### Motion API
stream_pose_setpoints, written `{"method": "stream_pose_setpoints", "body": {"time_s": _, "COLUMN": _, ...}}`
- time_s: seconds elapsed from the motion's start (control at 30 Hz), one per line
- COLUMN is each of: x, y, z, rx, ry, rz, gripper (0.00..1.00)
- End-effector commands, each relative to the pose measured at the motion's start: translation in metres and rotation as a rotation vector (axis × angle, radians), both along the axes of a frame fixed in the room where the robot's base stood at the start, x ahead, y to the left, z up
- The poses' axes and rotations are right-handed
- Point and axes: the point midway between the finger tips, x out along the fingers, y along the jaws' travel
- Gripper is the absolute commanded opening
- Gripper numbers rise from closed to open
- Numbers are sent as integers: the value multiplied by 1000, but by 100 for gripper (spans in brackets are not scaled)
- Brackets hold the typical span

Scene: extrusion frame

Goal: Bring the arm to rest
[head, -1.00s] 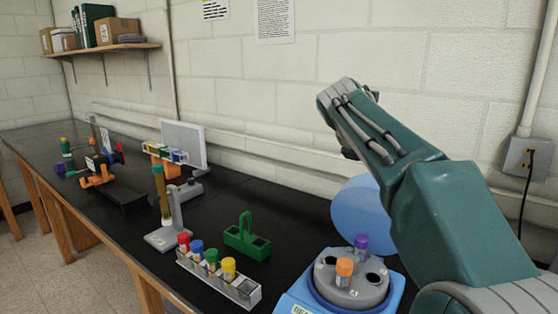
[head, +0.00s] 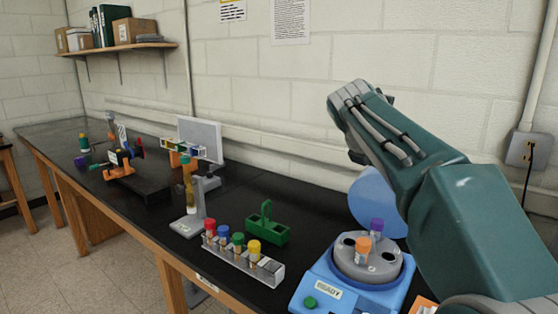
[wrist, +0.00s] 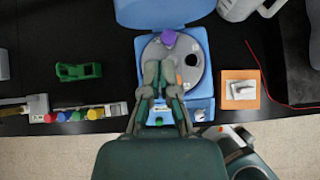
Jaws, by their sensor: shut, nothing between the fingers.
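My arm is folded up and raised at the right of the head view, over the bench. My gripper (wrist: 161,68) is shut and empty in the wrist view, pointing down over the front part of the blue centrifuge (wrist: 202,110). In the head view the gripper is mostly hidden behind my arm. The centrifuge (head: 330,265) has its round lid open and a grey rotor (head: 350,263) showing. A tube with an orange cap (head: 362,244) and one with a purple cap (head: 376,226) stand in the rotor. The fingers seem to be above the machine; contact cannot be told.
A clear rack (head: 268,272) with several capped tubes stands near the front edge. A green carrier (head: 268,235) and a grey stand (head: 187,226) are behind it. An orange pad (wrist: 240,104) with a white item lies right of the centrifuge. A red cable (wrist: 268,92) runs further right.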

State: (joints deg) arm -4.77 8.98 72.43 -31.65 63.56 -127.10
Motion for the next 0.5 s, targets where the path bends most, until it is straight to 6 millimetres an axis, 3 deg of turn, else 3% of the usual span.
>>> {"method": "stream_pose_setpoints", "body": {"time_s": 0.27, "x": -31, "y": 6, "z": -9, "rx": 165, "ry": -68, "rz": -135, "gripper": 0}}
{"method": "stream_pose_setpoints", "body": {"time_s": 0.5, "x": -75, "y": 8, "z": -27, "rx": 405, "ry": -151, "rz": -346, "gripper": 0}}
